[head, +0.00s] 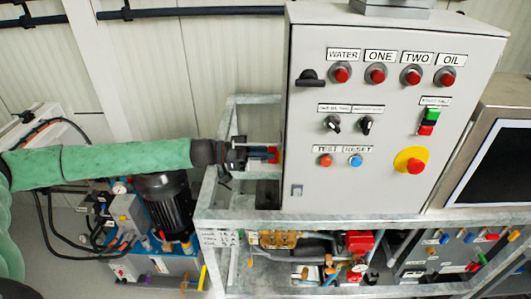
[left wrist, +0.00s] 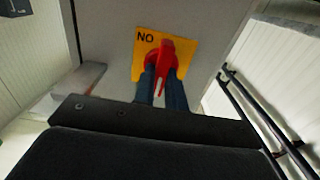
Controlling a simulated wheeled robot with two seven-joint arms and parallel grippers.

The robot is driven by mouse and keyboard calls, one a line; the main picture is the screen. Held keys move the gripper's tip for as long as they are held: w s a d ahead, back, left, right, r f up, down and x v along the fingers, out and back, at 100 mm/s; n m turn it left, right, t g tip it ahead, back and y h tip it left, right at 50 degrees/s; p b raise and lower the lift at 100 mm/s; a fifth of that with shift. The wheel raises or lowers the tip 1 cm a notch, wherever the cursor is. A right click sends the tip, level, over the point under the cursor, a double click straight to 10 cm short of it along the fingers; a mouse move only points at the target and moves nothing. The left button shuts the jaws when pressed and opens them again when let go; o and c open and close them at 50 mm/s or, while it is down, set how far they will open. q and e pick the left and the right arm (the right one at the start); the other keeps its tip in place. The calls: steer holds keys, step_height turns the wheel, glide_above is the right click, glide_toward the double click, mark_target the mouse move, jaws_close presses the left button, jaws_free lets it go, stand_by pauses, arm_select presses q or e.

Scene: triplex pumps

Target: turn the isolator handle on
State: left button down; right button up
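The isolator handle (left wrist: 165,52) is red and sits on a yellow plate (left wrist: 146,50) on the grey cabinet's side. The plate's lettering reads "NO" in the left wrist view, which fits an upside-down "ON". My left gripper (left wrist: 161,93) has its two dark fingers on either side of the red lever. I cannot tell whether they press on it or stand just apart. In the head view my left gripper (head: 262,153) is at the cabinet's left side, with a bit of red at its fingertips. The plate is hidden there. My right gripper is not in view.
The grey cabinet (head: 390,120) carries lamps, switches and a red emergency stop (head: 413,164) on its front. It stands on a metal frame (head: 213,222). A motor (head: 165,205) stands lower left, a dark screen (head: 500,165) at right. Dark pipes (left wrist: 262,118) run along the wall.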

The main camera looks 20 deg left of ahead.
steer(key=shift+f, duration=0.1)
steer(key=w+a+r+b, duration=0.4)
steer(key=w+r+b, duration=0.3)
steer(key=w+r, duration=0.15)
arm_select(q)
steer(key=shift+s+d+f+m+b, duration=0.1)
steer(key=shift+m+b, duration=1)
steer(key=shift+m, duration=1.95)
steer(key=shift+s+f+m+b, duration=0.15)
steer(key=shift+m+b, duration=1)
steer(key=shift+m, duration=1.85)
steer(key=shift+s+d+f+m+b, duration=0.1)
steer(key=shift+m+b, duration=1)
steer(key=shift+m, duration=1.95)
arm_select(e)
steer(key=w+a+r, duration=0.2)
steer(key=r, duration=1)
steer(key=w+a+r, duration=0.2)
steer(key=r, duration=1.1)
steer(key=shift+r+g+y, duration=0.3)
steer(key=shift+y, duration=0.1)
